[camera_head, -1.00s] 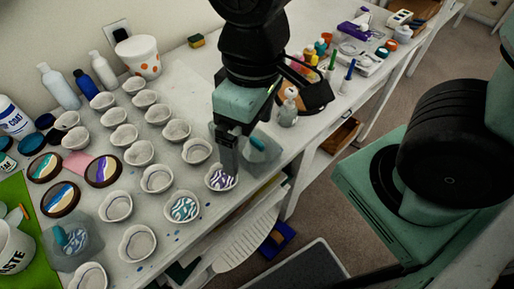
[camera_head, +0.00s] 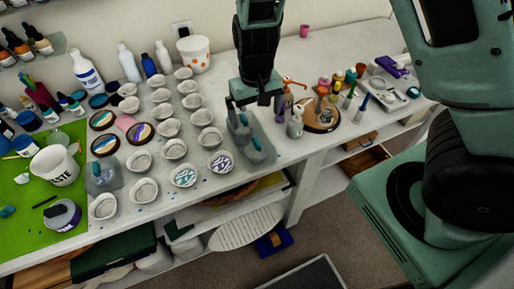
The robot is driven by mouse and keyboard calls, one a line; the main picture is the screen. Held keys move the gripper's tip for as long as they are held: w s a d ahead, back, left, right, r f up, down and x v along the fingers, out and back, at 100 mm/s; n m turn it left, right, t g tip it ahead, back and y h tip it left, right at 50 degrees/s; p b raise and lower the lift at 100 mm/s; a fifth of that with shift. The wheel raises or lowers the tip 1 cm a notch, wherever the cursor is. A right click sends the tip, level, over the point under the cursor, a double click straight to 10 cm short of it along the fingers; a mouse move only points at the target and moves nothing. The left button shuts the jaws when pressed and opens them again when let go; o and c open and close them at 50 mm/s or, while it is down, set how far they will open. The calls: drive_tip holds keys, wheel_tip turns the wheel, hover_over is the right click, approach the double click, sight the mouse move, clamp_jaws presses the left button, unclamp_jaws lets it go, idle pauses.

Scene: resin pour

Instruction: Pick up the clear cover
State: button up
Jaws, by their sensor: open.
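A clear, see-through cover (camera_head: 262,155) with a teal knob stands on the table, right of the purple-patterned cup (camera_head: 220,162). A second teal piece shows just behind its knob; I cannot tell whether it belongs to another cover. My gripper (camera_head: 256,104) points down above and just behind this cover, jaws apart, with nothing seen held. I cannot tell whether a finger touches the cover. Another clear cover (camera_head: 104,183) with a teal knob stands at the left, beside the green mat.
Rows of small white cups (camera_head: 174,149) fill the table left of my gripper. Small bottles (camera_head: 296,122) and a round wooden board (camera_head: 322,117) stand close on its right. A white cup (camera_head: 55,166) is on the green mat (camera_head: 22,197).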

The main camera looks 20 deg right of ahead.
hover_over(256, 141)
wheel_tip(256, 141, down, 6)
drive_tip(key=shift+f+p, duration=0.25)
drive_tip(key=shift+p, duration=0.05)
drive_tip(key=shift+d+f+p, duration=0.1)
drive_tip(key=shift+f+p, duration=0.8)
drive_tip(key=shift+f, duration=1.8)
drive_tip(key=shift+c, duration=0.3)
drive_tip(key=c, duration=0.7)
